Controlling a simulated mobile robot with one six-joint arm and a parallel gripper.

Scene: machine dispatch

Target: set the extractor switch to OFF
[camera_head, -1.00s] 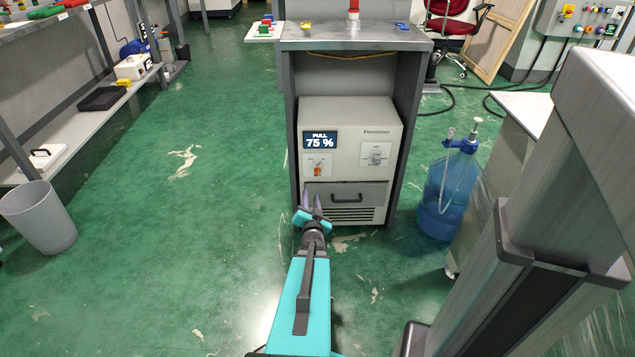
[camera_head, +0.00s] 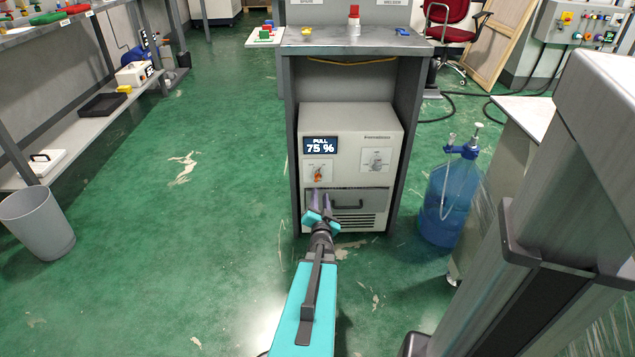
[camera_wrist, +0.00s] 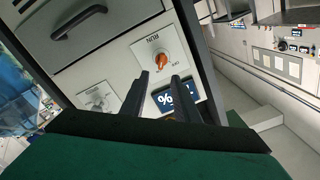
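The extractor (camera_head: 346,150) is a light grey box inside the grey bench frame. Its display (camera_head: 320,145) reads "PULL 75 %". Below the display is an orange rotary switch (camera_head: 318,174) on a white plate; in the wrist view the orange switch (camera_wrist: 161,60) sits just beyond the fingertips, under lettering that looks like "RUN". A second knob (camera_head: 376,158) is on a plate to the right. My gripper (camera_head: 320,197) is in front of the extractor, just below the switch in the head view. In the wrist view my gripper (camera_wrist: 161,82) has its fingers apart with nothing between them.
A drawer with a dark handle (camera_head: 347,204) is below the switch. A blue bottle (camera_head: 449,200) stands right of the bench, and a grey bin (camera_head: 37,222) at the left. The bench top (camera_head: 375,43) carries small items. Green floor to the left is free.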

